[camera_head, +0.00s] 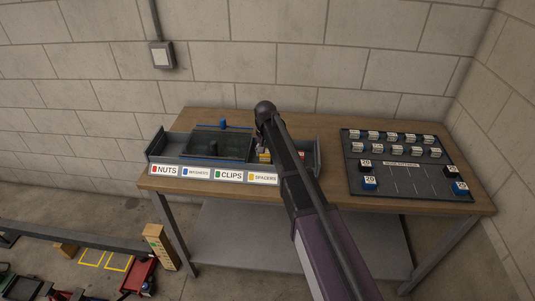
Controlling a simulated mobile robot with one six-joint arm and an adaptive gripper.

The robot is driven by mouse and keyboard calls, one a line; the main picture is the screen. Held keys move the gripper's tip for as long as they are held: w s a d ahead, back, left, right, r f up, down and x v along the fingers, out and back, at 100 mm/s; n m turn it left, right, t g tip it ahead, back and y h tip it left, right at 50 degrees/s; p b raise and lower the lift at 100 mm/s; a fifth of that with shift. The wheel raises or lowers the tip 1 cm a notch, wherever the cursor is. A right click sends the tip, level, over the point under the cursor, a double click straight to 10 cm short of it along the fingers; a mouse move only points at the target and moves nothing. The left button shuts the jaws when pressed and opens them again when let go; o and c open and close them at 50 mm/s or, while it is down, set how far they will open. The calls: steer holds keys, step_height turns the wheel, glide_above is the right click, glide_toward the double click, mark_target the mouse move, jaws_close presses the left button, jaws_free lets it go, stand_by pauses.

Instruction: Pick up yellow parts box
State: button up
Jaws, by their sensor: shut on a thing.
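The yellow parts box (264,157) shows as a small patch of yellow and white in the dark tray (200,172) on the workbench, behind the SPACERS label (263,178). My arm comes in from the lower right, and my gripper (264,147) points down at the box. It is shut on the yellow box. The fingers are small and dark here, and the arm hides part of them. I cannot tell whether the box is clear of the tray floor.
The tray also has NUTS, WASHERS and CLIPS labels. A board (408,170) with several numbered blocks lies on the right of the wooden bench (330,195). A wooden block (160,246) and a red bin (138,278) are at the lower left.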

steer(key=shift+r+p, duration=4.7)
steer(key=shift+r, duration=0.15)
